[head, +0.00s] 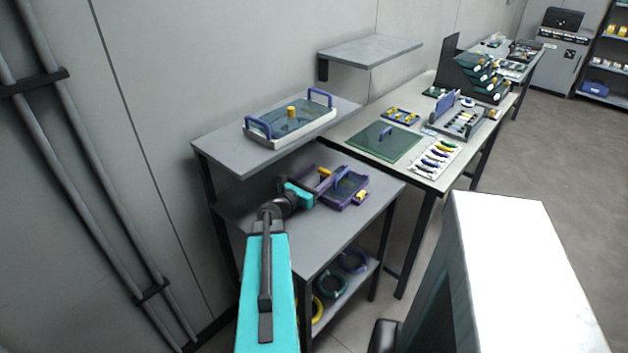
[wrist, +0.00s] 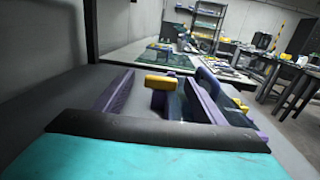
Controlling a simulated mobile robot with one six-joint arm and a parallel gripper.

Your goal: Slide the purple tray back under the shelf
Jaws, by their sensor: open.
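The purple tray (head: 333,204) sits on the middle grey shelf board, partly below the upper shelf (head: 225,150) and with its right part out in the open. It holds a dark panel with a blue handle and some yellow parts. My gripper (head: 316,188) is at the tray's near left side, low over the board; it is open. The head view does not show clearly whether the fingers touch the tray. In the wrist view the tray's purple wall (wrist: 118,92) and a yellow part (wrist: 165,82) show just beyond my teal gripper body, which hides the near end.
A white tray (head: 262,140) with blue handles stands on the upper shelf. Coiled cables (head: 331,284) lie on the bottom shelf. A worktable (head: 372,163) with a green mat and several fixtures stands to the right. The middle board's front part is bare.

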